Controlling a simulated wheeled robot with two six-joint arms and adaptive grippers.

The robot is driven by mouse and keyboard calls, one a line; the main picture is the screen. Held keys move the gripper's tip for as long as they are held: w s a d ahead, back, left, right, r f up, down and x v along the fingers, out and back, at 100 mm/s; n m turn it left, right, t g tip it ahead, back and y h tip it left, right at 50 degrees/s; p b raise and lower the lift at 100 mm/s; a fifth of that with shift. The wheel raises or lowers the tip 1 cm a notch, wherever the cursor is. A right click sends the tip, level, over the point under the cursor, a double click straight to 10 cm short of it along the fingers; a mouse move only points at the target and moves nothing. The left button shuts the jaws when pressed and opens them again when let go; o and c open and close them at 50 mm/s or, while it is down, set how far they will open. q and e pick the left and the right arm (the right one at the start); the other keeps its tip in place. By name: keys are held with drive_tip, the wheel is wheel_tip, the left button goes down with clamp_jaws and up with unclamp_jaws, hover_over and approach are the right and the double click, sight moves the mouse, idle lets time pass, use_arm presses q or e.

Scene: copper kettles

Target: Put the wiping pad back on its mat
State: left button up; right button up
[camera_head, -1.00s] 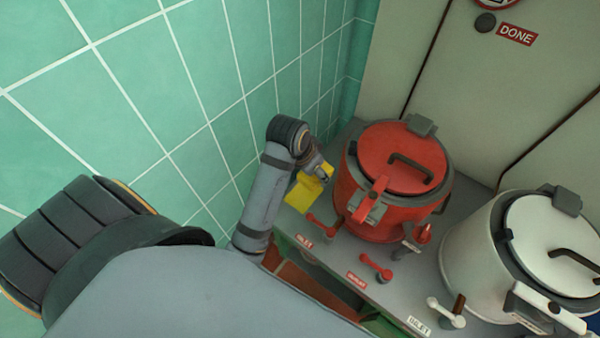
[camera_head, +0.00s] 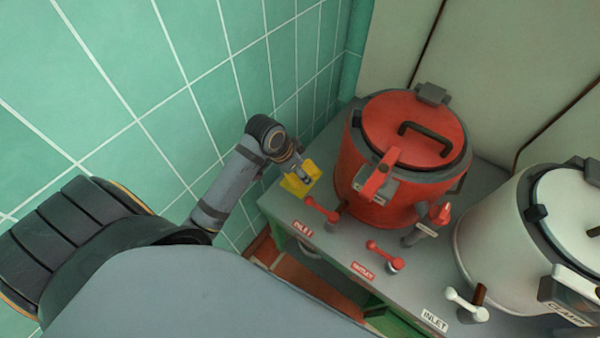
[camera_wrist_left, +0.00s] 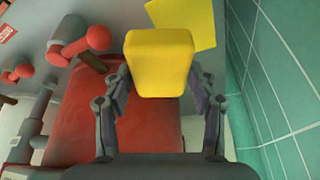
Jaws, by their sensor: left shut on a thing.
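The wiping pad is a thick yellow block (camera_wrist_left: 158,62), held between the two fingers of my left gripper (camera_wrist_left: 158,85) in the left wrist view. A flat yellow sheet (camera_wrist_left: 190,18), which looks like the mat, shows behind the pad at the top of that view. In the head view my left gripper (camera_head: 303,174) is at the bench's left end, beside the red kettle. Yellow (camera_head: 294,187) shows around its fingers there, and I cannot separate pad from mat. Whether the pad touches the mat is unclear. My right gripper is not in view.
The red kettle (camera_head: 412,125) stands right of my left gripper on the grey bench (camera_head: 335,245). Red levers (camera_head: 321,209) (camera_head: 384,254) stick up in front of it. A white kettle (camera_head: 510,235) stands further right. The green tiled wall (camera_head: 215,100) is close on the left.

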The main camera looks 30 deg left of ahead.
use_arm(q)
drive_tip(key=w+f, duration=0.1)
drive_tip(key=w+a+f, duration=0.1)
drive_tip(key=f, duration=0.1)
drive_tip(key=w+a+f+b, duration=0.1)
drive_tip(key=f, duration=0.1)
drive_tip(key=shift+w, duration=0.35)
drive_tip(key=shift+w+a+f, duration=0.2)
drive_tip(key=shift+w+f, duration=0.1)
drive_tip(key=shift+f, duration=0.05)
drive_tip(key=shift+w+f+b, duration=0.1)
drive_tip(key=shift+f+b, duration=0.25)
drive_tip(key=shift+f, duration=1.4)
drive_tip(key=shift+f, duration=0.1)
drive_tip(key=o, duration=1.2)
